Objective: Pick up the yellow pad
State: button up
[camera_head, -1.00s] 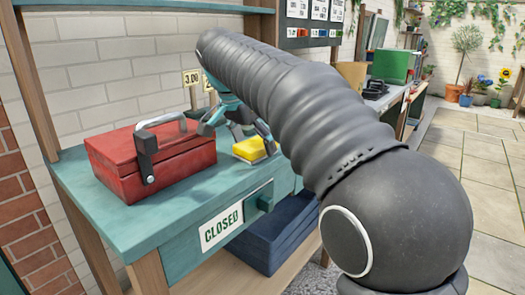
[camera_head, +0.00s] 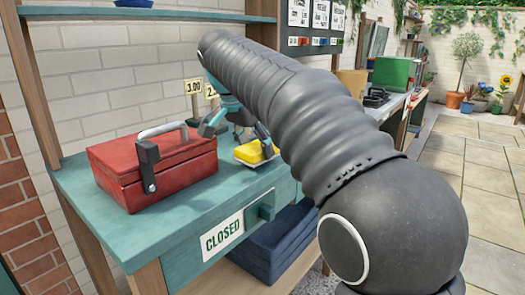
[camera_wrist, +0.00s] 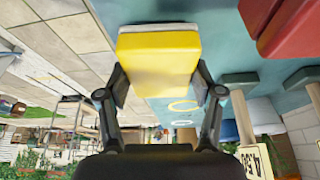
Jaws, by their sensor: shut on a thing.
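The yellow pad (camera_head: 255,151), a yellow block with a pale layer, is at the right part of the teal counter, to the right of the red toolbox. In the wrist view the pad (camera_wrist: 158,62) sits between the two dark fingers of my gripper (camera_wrist: 160,88), which is shut on it. In the head view my gripper (camera_head: 238,124) comes from above and behind the pad. My arm hides part of the gripper and the counter behind it. I cannot tell whether the pad touches the counter.
The red toolbox (camera_head: 153,170) with a raised grey handle stands left of the gripper. Price signs (camera_head: 194,87) stand behind it. A "CLOSED" sign (camera_head: 222,236) hangs on the counter's front. The counter's front left is bare.

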notch_tip(320, 180, up, 3)
jog(key=shift+f, duration=0.1)
jog(key=s+d+r, duration=0.2)
jog(key=d+r, duration=0.4)
jog(key=d, duration=0.5)
jog(key=shift+s+d+r, duration=0.2)
jog(key=shift+s+r, duration=0.1)
jog(key=shift+r, duration=0.05)
